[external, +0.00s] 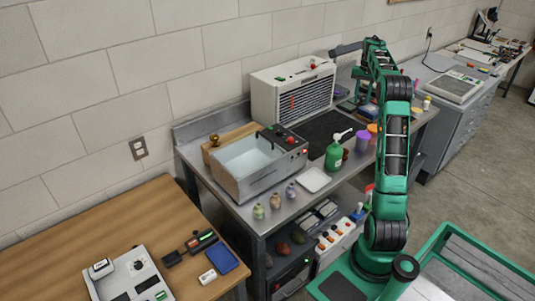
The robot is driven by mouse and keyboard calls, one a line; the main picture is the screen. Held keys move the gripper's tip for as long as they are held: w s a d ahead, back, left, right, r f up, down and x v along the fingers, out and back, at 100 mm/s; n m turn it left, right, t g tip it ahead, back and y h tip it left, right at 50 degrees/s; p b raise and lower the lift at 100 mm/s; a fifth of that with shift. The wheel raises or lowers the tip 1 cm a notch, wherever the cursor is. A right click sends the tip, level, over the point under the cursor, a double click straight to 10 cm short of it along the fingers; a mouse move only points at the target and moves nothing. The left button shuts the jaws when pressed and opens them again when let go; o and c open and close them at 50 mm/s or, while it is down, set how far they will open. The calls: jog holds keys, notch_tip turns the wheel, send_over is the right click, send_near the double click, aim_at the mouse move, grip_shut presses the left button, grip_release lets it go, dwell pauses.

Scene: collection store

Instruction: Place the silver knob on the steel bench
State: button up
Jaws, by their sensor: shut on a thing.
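The steel bench (228,207) runs along the wall, with many things on its top. My arm rises in front of it, and its dark end, my gripper (338,51), reaches left above the bench's back part, near the white slatted unit. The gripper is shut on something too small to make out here. I cannot pick out the silver knob in this view; the fingertips are small and unclear.
A steel water basin (258,170), a white slatted unit (292,90), a green pump bottle (334,153), a purple cup (363,141) and a white dish (314,180) crowd the bench. Several small vases stand by its front edge. A wooden table (60,240) is at lower left.

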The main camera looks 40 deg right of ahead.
jog(key=s+d+f+n, duration=0.1)
jog(key=s+n, duration=0.1)
jog(key=s, duration=0.5)
jog(key=s+d+f+n, duration=0.1)
jog(key=s+d+f, duration=0.1)
jog(key=s, duration=0.6)
jog(key=shift+s+n, duration=0.25)
jog(key=shift+n, duration=0.15)
jog(key=shift+d, duration=0.1)
jog(key=n, duration=0.5)
send_over(323, 134)
notch_tip(323, 134, down, 6)
jog(key=shift+w+d+f, duration=0.1)
jog(key=shift+w+f, duration=0.05)
jog(key=shift+f, duration=3.15)
jog(key=shift+f, duration=0.3)
jog(key=o, duration=1.4)
jog(key=shift+f, duration=0.1)
